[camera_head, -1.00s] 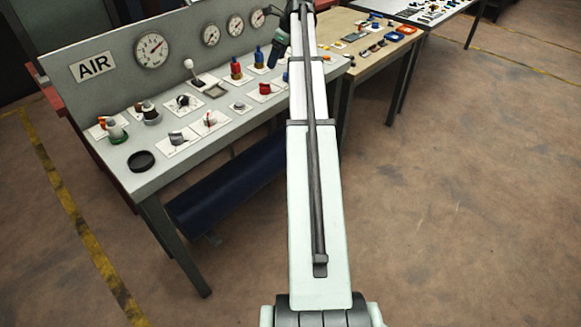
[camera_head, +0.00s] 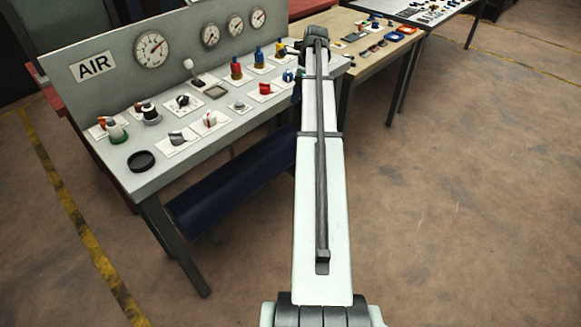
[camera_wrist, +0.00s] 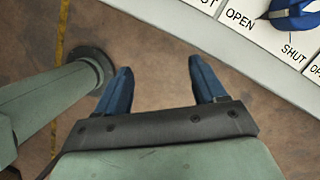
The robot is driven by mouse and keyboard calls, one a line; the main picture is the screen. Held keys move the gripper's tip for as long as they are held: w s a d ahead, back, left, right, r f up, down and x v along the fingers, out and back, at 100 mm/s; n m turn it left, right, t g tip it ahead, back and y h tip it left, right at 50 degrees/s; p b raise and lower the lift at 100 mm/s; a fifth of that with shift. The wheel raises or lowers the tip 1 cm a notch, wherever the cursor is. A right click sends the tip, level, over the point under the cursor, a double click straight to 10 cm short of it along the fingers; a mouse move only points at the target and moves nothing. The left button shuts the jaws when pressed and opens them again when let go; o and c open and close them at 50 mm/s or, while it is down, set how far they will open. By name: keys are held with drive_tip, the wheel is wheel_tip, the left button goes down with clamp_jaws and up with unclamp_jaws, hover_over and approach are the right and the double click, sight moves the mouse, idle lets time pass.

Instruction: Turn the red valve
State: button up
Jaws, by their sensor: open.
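A red knob (camera_head: 265,88) sits on a white plate on the grey panel table in the head view. A blue knob (camera_head: 288,75) is just to its right, close to my arm. My gripper (camera_wrist: 160,72) is open and empty in the wrist view, its two blue fingers apart over bare floor. In that view a blue knob (camera_wrist: 293,15) on a plate marked OPEN and SHUT shows at the top right, beyond the right finger. No red knob shows in the wrist view. In the head view the fingers are mostly hidden by my arm.
Taller red (camera_head: 236,68) and blue (camera_head: 259,57) fittings stand behind the red knob. A lever (camera_head: 190,68) and several other controls share the panel table (camera_head: 205,150). A wooden table (camera_head: 345,60) with small parts adjoins on the right. The floor right of my arm is clear.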

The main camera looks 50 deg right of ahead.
drive_tip(key=s+a+f+n+g, duration=0.1)
drive_tip(key=s+a+f+n, duration=0.1)
drive_tip(key=f, duration=0.6)
drive_tip(key=s+a+f+n+g+y, duration=0.1)
drive_tip(key=s+a+f+n, duration=0.1)
drive_tip(key=a+f, duration=0.3)
drive_tip(key=s+a+f+n+g, duration=0.1)
drive_tip(key=s+a+f+n, duration=0.1)
drive_tip(key=f, duration=0.9)
drive_tip(key=shift+s+a+f, duration=0.25)
drive_tip(key=shift+s+a, duration=0.4)
drive_tip(key=shift+a, duration=0.5)
